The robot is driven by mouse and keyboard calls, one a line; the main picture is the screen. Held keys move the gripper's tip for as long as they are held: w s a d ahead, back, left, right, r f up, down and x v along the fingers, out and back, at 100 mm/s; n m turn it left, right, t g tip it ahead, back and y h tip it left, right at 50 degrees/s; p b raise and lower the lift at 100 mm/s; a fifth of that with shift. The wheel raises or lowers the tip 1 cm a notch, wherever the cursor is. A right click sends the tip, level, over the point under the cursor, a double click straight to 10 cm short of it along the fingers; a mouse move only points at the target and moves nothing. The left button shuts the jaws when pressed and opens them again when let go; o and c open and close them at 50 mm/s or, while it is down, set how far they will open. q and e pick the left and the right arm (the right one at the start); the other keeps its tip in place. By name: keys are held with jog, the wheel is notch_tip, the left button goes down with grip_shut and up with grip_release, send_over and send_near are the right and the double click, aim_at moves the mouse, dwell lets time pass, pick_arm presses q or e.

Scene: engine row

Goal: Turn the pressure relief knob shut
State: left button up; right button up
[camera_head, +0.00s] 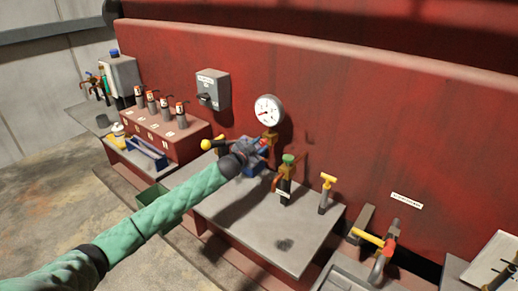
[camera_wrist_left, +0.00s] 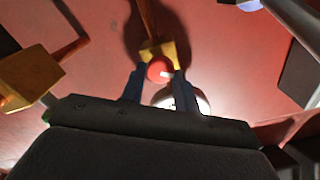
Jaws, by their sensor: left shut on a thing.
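The pressure relief knob (camera_wrist_left: 158,69) is a small red round knob with a white mark, on a brass fitting (camera_wrist_left: 152,49) in the left wrist view. My left gripper (camera_wrist_left: 159,83) has one dark finger on each side of the knob and is shut on it. In the head view my left gripper (camera_head: 256,150) is at the brass fitting below the white round gauge (camera_head: 268,109). The arm and gripper hide most of the knob there. My right gripper is in neither view.
A green-topped brass valve (camera_head: 287,165) and a yellow T-handle (camera_head: 327,182) stand right of my gripper. A yellow ball lever (camera_head: 207,144) is at its left. A grey switch box (camera_head: 211,90) is on the red wall. The grey bench top (camera_head: 250,220) in front is mostly clear.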

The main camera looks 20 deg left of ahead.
pick_arm(q)
jog(key=shift+f+m, duration=0.1)
jog(key=shift+m, duration=0.9)
jog(key=m+b, duration=0.1)
jog(key=m, duration=0.3)
jog(key=shift+b, duration=0.3)
jog(key=m, duration=0.5)
jog(key=shift+m, duration=0.5)
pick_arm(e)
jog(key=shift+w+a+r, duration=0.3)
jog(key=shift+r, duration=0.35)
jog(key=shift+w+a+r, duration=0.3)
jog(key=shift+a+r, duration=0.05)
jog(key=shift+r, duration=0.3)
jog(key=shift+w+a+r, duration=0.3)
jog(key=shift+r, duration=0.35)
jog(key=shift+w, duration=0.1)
